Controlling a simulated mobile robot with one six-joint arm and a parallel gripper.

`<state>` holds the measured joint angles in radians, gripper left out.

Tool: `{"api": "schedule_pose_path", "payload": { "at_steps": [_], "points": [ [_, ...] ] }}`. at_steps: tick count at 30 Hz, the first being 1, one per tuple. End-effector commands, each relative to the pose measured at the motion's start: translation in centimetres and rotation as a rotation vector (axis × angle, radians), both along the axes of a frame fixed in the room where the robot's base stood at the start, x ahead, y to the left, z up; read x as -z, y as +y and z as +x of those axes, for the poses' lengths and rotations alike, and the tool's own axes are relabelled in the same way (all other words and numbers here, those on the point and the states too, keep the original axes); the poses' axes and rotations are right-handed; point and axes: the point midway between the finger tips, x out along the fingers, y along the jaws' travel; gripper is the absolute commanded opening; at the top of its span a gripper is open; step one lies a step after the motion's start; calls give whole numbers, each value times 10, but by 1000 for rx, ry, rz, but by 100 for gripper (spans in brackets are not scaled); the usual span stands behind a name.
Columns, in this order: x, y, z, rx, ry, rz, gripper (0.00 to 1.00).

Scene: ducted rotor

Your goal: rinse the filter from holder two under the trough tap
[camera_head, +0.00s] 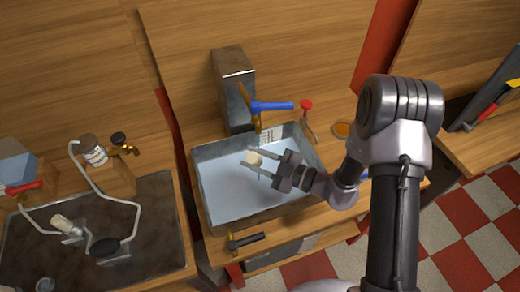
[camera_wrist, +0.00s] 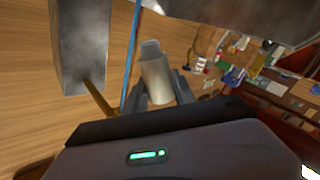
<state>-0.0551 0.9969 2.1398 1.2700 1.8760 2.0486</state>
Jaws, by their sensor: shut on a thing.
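My gripper (camera_head: 262,168) is shut on a small cream cylindrical filter (camera_head: 254,158). It holds the filter over the grey trough (camera_head: 196,190), below and in front of the tap. The filter also shows in the wrist view (camera_wrist: 156,82), between the fingers. The tap has a brass spout (camera_head: 258,122) and a blue lever (camera_head: 273,106), beside a grey metal block (camera_head: 233,90). In the wrist view the brass spout (camera_wrist: 96,97) is left of the filter. A thin blue strip (camera_wrist: 131,55) passes beside the filter; I cannot tell whether it is water or the lever.
At the left, a dark tray (camera_head: 160,230) has bent white pipes, a labelled jar (camera_head: 93,150) and another cream cylinder (camera_head: 66,225). A red-topped tool (camera_head: 307,110) stands right of the tap. A black-handled hammer-like tool (camera_head: 245,240) lies at the trough's front.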

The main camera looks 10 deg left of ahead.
Motion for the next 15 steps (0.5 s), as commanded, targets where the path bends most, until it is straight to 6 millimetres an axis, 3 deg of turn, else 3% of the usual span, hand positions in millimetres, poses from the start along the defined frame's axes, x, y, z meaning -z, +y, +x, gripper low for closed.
{"api": "schedule_pose_path", "payload": {
  "at_steps": [15],
  "points": [
    [0, 14, -48, -1, 0, 0, 0]
  ]
}}
